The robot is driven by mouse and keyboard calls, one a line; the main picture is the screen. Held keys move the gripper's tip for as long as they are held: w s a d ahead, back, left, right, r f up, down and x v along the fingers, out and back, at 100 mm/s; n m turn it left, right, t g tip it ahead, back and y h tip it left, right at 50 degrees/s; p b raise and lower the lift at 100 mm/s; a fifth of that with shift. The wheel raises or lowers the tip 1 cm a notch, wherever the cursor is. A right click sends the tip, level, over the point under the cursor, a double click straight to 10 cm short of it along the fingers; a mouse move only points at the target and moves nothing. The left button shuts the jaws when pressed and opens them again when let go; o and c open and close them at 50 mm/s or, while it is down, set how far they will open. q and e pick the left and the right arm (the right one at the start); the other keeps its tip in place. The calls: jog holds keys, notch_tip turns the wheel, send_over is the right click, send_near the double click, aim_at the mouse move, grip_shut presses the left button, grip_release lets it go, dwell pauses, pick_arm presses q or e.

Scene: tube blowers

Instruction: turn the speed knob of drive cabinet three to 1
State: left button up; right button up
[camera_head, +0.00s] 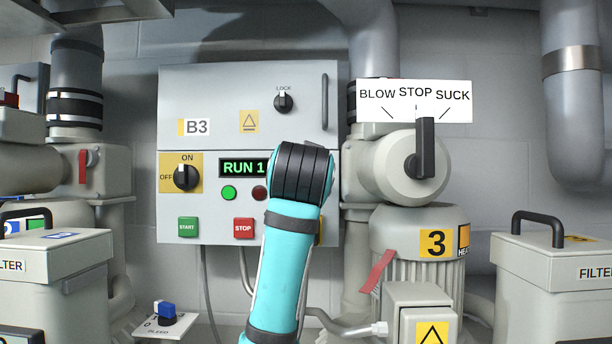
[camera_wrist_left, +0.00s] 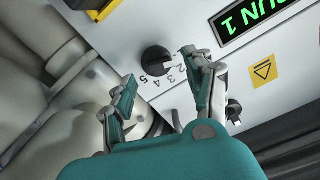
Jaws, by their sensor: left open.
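Drive cabinet three is the grey box marked B3 (camera_head: 235,85) in the head view; its display (camera_head: 243,168) reads RUN 1. The black speed knob (camera_wrist_left: 157,60) shows in the wrist view beside the numerals 5, 4, 3 and 2, with a pale pointer mark on its right side. I see no 1 on the scale; a finger covers part of that area. My left gripper (camera_wrist_left: 158,70) is open, its two fingers apart in front of the knob, with no clear contact. In the head view my arm hides the knob and the fingers. My right gripper is not in view.
The cabinet also has an on/off switch (camera_head: 186,177), a green START button (camera_head: 188,228), a red STOP button (camera_head: 244,229) and a lock knob (camera_head: 283,103). A blower (camera_head: 400,165) with a black lever stands close on the right. Filter boxes (camera_head: 555,270) flank both sides.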

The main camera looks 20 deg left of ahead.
pick_arm(q)
jog(key=v, duration=0.9)
jog(key=shift+s, duration=0.25)
jog(key=shift+d, duration=0.1)
